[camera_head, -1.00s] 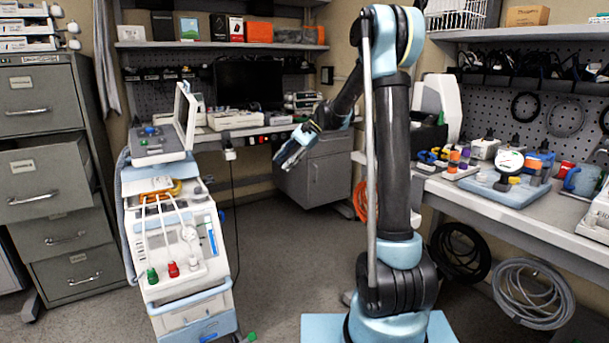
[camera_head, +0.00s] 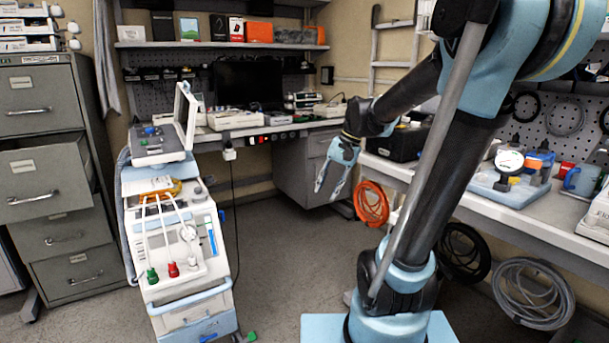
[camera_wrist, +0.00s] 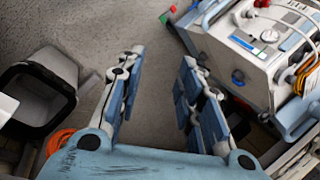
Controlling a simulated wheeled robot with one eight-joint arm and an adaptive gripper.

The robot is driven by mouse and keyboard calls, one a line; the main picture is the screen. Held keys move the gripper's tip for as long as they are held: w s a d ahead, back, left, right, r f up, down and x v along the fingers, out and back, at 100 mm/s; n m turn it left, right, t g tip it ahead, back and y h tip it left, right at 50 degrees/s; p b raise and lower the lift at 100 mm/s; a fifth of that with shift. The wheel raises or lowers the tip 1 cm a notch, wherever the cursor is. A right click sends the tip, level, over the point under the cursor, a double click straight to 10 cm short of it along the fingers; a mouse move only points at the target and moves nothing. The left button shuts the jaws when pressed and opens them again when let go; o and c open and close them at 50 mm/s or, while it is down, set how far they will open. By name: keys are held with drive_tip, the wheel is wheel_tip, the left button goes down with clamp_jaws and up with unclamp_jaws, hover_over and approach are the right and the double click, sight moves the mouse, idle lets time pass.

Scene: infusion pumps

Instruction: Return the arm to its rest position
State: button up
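My gripper (camera_head: 331,186) hangs in the air in the middle of the room, pointing downward, to the right of the white medical cart (camera_head: 185,255) and clear of it. In the wrist view my gripper (camera_wrist: 157,85) has its two blue-padded fingers apart, with only grey floor between them. It is open and empty. My arm leans to the right in the head view, with its elbow at the upper right.
The right workbench (camera_head: 520,218) runs close beside my arm. An orange cable coil (camera_head: 371,203) hangs near my gripper. Grey filing cabinets (camera_head: 75,235) stand at the left. The floor (camera_head: 285,260) between cart and arm is free. A dark bin (camera_wrist: 40,92) shows in the wrist view.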

drive_tip(key=s+d+f+n+t+h, duration=0.1)
drive_tip(key=s+d+f+n+h, duration=0.1)
drive_tip(key=s+d+f, duration=0.3)
drive_tip(key=s+d+f+n+t+h, duration=0.1)
drive_tip(key=s+d+f+h, duration=0.1)
drive_tip(key=s+d+f, duration=0.4)
drive_tip(key=s+f, duration=0.1)
drive_tip(key=s, duration=0.4)
drive_tip(key=shift+d+f+n, duration=0.15)
drive_tip(key=shift+d+n, duration=0.1)
drive_tip(key=shift+n, duration=0.15)
drive_tip(key=shift+w+f, duration=0.2)
drive_tip(key=shift+w, duration=0.1)
